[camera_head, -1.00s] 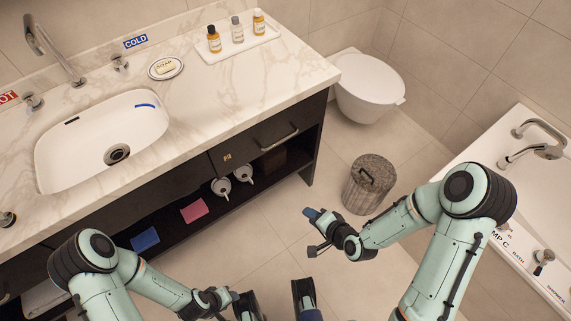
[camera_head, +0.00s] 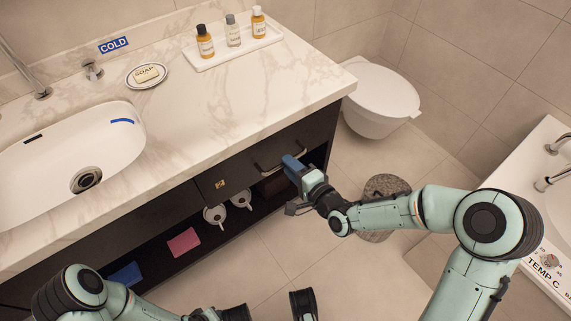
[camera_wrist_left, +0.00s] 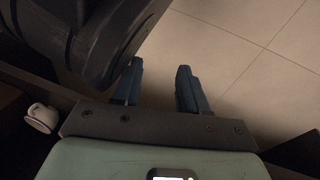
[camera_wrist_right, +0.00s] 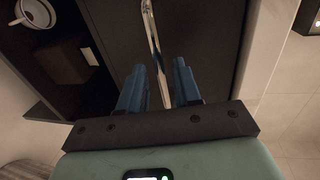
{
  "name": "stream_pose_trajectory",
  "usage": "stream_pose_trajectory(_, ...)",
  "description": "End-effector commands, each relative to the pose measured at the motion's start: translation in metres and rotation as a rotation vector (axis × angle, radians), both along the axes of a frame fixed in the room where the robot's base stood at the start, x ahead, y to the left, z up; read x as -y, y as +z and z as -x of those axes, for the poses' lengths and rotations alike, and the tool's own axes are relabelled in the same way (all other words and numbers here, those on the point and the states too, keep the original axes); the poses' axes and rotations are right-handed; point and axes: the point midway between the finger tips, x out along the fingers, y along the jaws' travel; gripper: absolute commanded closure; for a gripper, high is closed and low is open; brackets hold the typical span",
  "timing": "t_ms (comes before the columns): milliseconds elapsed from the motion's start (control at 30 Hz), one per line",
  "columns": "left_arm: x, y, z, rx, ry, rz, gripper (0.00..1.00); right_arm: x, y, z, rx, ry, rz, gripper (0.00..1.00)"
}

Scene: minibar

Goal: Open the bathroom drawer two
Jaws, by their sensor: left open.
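The drawer (camera_head: 235,172) is a dark front under the marble counter, with a small tag on it. It looks closed. Its metal bar handle (camera_head: 266,168) runs along the front. My right gripper (camera_head: 290,165) is at the right part of the handle. In the right wrist view the handle bar (camera_wrist_right: 152,40) passes between the two blue fingers (camera_wrist_right: 158,72), with a visible gap beside it; the fingers are open around it. My left gripper (camera_wrist_left: 160,70) is open and empty over the floor in the left wrist view, far from the drawer.
The counter (camera_head: 215,110) holds a sink, a soap dish and a tray with bottles. An open shelf (camera_head: 210,238) with cups lies below the drawer. Floor in front is clear.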

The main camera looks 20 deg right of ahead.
Motion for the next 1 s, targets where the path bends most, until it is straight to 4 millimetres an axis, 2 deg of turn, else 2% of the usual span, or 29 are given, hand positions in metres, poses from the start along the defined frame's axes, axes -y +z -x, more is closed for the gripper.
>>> stream_pose_trajectory(33, 0.000, -0.007, 0.005, -0.019, 0.001, 0.002, 0.57, -0.003, -0.004, -0.007, 0.000, 0.002, -0.002, 0.67)
stream_pose_trajectory(200, -0.002, -0.014, 0.016, -0.055, 0.004, 0.003, 0.57, -0.008, -0.005, -0.021, 0.000, 0.001, 0.000, 0.67)
stream_pose_trajectory(533, -0.003, -0.015, 0.019, -0.065, 0.005, 0.004, 0.57, -0.009, -0.005, -0.025, -0.001, 0.000, 0.001, 0.67)
stream_pose_trajectory(567, -0.003, -0.015, 0.019, -0.065, 0.005, 0.004, 0.57, -0.009, -0.005, -0.025, -0.001, 0.000, 0.001, 0.70)
stream_pose_trajectory(600, -0.003, -0.015, 0.019, -0.065, 0.005, 0.004, 0.57, -0.009, -0.005, -0.025, -0.001, 0.000, 0.001, 0.83)
stream_pose_trajectory(667, -0.003, -0.015, 0.019, -0.065, 0.005, 0.004, 0.57, -0.009, -0.005, -0.025, -0.001, 0.000, 0.001, 1.00)
stream_pose_trajectory(1000, -0.002, -0.011, 0.015, -0.050, 0.003, 0.003, 0.57, -0.008, -0.005, -0.022, -0.002, 0.000, 0.002, 1.00)
